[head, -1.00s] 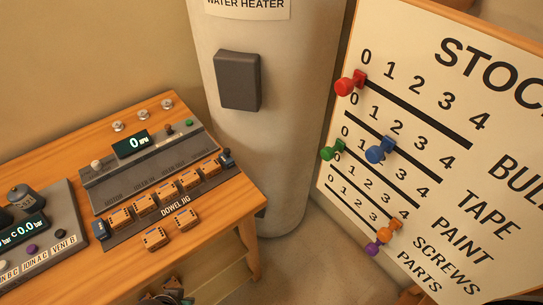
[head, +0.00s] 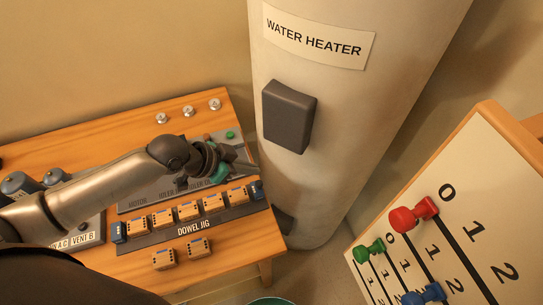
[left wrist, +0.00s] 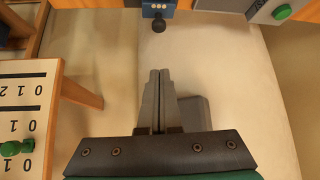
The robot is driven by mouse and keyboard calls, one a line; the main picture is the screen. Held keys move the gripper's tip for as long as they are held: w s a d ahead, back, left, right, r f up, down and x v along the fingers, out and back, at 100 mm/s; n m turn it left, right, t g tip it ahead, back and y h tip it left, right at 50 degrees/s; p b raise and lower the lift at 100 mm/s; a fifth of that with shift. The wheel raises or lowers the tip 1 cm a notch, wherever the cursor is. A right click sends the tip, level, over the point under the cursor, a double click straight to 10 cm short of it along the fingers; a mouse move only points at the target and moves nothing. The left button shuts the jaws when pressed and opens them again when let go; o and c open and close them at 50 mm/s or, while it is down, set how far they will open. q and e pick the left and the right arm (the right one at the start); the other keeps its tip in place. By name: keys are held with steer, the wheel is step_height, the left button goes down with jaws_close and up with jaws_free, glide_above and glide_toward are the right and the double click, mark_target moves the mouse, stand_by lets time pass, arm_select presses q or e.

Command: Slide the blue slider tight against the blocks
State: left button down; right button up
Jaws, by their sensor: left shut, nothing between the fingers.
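The blue slider (head: 257,189) sits at the right end of the dowel jig (head: 160,241), beside a row of orange blocks (head: 213,202). I cannot tell whether a gap lies between it and the last block. A dark blue end piece (head: 119,231) is at the row's left end. My left gripper (head: 248,167) is just behind the slider in the head view, shut and empty. In the left wrist view the shut fingertips (left wrist: 160,72) point toward the blue slider (left wrist: 157,9) and its black knob (left wrist: 158,25), apart from them. My right gripper is not in view.
Two loose orange blocks (head: 164,259) lie in front of the jig. A grey console with a green button (head: 230,134) stands behind it, partly hidden by my left arm. The water heater (head: 330,130) is close on the right. The stock board (head: 470,180) stands further right.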

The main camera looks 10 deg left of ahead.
mark_target(261, 182)
arm_select(q)
steer(key=shift+w+d+f, duration=0.3)
steer(key=shift+w+f, duration=0.05)
steer(key=shift+f, duration=0.9)
steer(key=shift+w+d+f, duration=0.35)
steer(key=shift+w+f, duration=0.05)
steer(key=shift+f, duration=0.85)
steer(key=shift+w+d+f, duration=0.3)
steer(key=shift+w+f, duration=0.05)
steer(key=shift+f, duration=0.9)
steer(key=shift+s, duration=0.1)
